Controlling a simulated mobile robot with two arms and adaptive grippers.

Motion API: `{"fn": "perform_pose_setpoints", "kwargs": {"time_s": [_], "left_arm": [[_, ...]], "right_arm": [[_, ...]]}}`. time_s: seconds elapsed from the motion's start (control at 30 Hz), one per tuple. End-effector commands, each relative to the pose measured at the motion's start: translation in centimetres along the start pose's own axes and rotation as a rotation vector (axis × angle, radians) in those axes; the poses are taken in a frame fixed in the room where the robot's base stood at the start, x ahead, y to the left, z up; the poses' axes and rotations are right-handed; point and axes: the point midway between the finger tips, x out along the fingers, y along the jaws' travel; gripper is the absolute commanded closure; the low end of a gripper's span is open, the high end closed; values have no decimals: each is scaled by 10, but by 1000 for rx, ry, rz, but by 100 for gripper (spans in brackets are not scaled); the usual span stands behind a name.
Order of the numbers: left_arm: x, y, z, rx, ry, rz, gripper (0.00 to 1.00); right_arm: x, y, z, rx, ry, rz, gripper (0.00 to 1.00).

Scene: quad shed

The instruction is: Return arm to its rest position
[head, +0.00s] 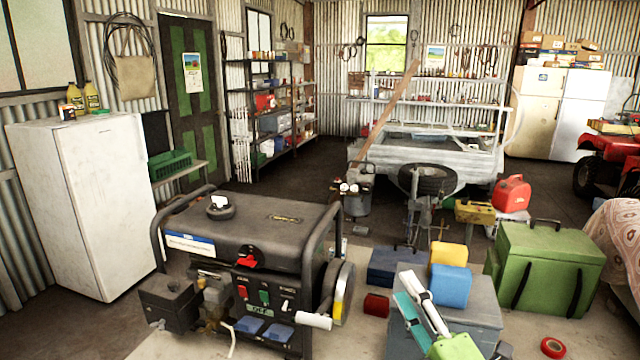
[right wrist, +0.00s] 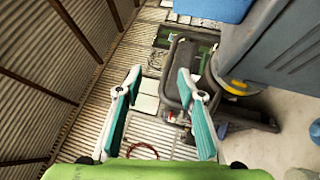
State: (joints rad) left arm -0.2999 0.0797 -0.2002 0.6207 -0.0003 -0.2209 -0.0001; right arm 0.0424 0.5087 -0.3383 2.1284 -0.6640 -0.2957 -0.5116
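My right gripper (head: 412,290) shows at the bottom of the head view, right of the middle, with teal and white fingers and a green body. It is in front of a grey chest (head: 475,318) in the picture. In the right wrist view the two fingers of the gripper (right wrist: 159,82) stand wide apart with nothing held between them. My left gripper is not in view.
A black generator (head: 245,235) stands left of the right gripper. Blue (head: 451,287) and yellow (head: 448,254) containers are on the grey chest. A green chest (head: 545,265) stands to the right. A red tape roll (head: 552,347) lies on the floor.

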Motion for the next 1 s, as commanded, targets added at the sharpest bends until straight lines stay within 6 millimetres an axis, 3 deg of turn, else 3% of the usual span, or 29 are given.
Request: {"fn": "perform_pose_setpoints", "kwargs": {"time_s": [0.1,0.2,0.3,0.4,0.6,0.83,1.0], "left_arm": [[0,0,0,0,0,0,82],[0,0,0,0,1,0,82],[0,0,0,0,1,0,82],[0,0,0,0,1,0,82],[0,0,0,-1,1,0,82],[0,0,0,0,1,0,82],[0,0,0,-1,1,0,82]], "right_arm": [[-46,-63,30,354,-250,-203,64],[-99,-117,40,613,-459,-379,64],[-159,-163,34,825,-650,-547,64],[-214,-194,19,981,-809,-689,64],[-299,-220,-16,1172,-1042,-902,64],[-376,-224,-56,1306,-1249,-1099,64],[-379,-270,-58,1299,-1268,-1123,64]]}}
